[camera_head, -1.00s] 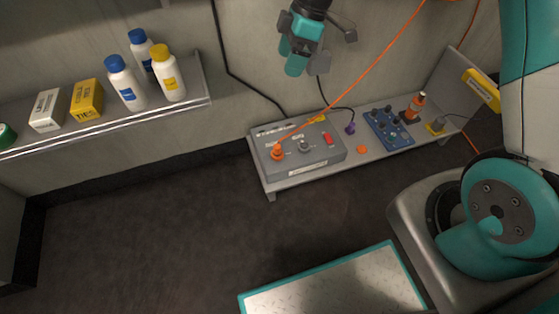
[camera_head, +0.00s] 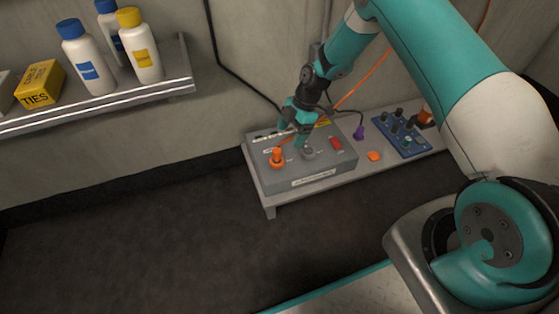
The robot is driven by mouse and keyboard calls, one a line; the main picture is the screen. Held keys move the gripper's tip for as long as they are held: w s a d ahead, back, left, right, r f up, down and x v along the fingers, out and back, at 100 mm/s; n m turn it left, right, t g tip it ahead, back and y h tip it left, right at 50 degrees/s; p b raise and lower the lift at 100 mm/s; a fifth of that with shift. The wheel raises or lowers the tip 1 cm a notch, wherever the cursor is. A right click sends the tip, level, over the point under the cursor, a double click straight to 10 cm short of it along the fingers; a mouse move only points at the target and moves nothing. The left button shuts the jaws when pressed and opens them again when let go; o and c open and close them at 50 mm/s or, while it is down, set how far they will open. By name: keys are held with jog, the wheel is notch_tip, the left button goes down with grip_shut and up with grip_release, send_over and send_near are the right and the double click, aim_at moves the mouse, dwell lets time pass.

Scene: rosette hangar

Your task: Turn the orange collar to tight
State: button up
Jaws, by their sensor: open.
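The orange collar (camera_head: 277,158) stands upright at the left end of the top of a grey box (camera_head: 322,173), where an orange cable meets it. I cannot read how far the collar is turned. My gripper (camera_head: 291,140) is over the box with its teal fingers pointing down. The fingers are apart and empty, just behind and right of the collar. I cannot tell whether a finger touches it or the cable.
A grey knob (camera_head: 308,152) and a red switch (camera_head: 336,143) are on the box. A low shelf (camera_head: 366,168) bears the box, a purple plug (camera_head: 358,133), an orange disc (camera_head: 374,156) and a blue panel (camera_head: 401,133). Bottles (camera_head: 140,50) stand on the left shelf.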

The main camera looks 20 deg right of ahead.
aim_at(280, 156)
jog(key=b+x, duration=0.3)
jog(key=x, duration=0.6)
jog(key=shift+a+f+b, duration=0.15)
jog(key=shift+f+b, duration=0.15)
jog(key=shift+f, duration=0.05)
jog(key=c, duration=0.9)
jog(key=shift+c, duration=0.2)
